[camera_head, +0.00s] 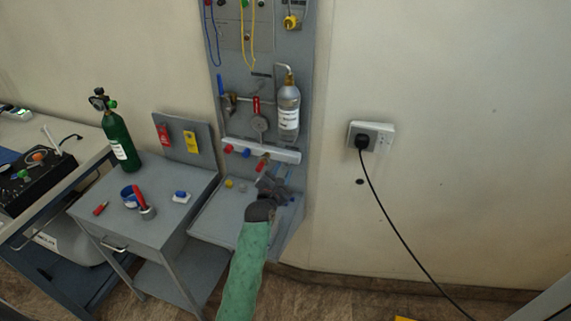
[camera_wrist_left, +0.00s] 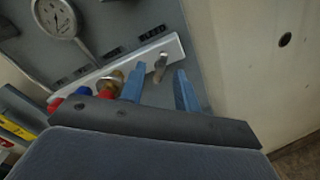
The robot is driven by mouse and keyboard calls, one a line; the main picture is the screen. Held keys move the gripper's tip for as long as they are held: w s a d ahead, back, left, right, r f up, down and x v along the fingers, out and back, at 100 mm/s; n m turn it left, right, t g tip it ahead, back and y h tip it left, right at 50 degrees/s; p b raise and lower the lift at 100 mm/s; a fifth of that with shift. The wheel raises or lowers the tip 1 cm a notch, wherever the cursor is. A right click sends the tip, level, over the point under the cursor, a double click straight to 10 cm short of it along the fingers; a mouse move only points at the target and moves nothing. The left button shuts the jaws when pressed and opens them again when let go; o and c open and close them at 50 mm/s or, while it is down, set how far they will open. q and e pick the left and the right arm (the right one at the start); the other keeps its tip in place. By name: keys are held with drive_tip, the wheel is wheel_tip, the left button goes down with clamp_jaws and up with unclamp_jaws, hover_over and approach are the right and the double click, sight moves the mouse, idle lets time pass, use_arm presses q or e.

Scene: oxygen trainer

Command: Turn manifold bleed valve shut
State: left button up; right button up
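The manifold (camera_head: 262,150) is a pale bar low on the grey wall panel, with red and blue knobs along it. In the left wrist view the manifold (camera_wrist_left: 107,73) carries the bleed valve (camera_wrist_left: 160,67), a small metal lever near its right end, under the printed word BLEED. My left gripper (camera_head: 282,171) is at the manifold's right end. Its two blue fingers (camera_wrist_left: 159,82) are apart, and the lever shows between and beyond their tips. I cannot tell whether they touch it. In the head view the lever is not clear behind my gripper. My right gripper is not in view.
A gauge (camera_wrist_left: 55,18) sits above the manifold. A brass fitting (camera_wrist_left: 110,81) is just left of the fingers. A grey shelf (camera_head: 217,214) lies below. A green cylinder (camera_head: 120,146) stands on the cart at left. A black cord hangs from the wall socket (camera_head: 382,137).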

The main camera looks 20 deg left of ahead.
sight(285, 168)
use_arm(q)
drive_tip(key=shift+w+p, duration=0.45)
drive_tip(key=shift+w, duration=1.2)
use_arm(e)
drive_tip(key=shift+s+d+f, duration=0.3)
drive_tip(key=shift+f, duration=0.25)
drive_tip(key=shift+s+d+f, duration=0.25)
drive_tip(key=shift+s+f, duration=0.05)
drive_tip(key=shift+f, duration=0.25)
use_arm(q)
drive_tip(key=shift+d, duration=0.1)
clamp_jaws()
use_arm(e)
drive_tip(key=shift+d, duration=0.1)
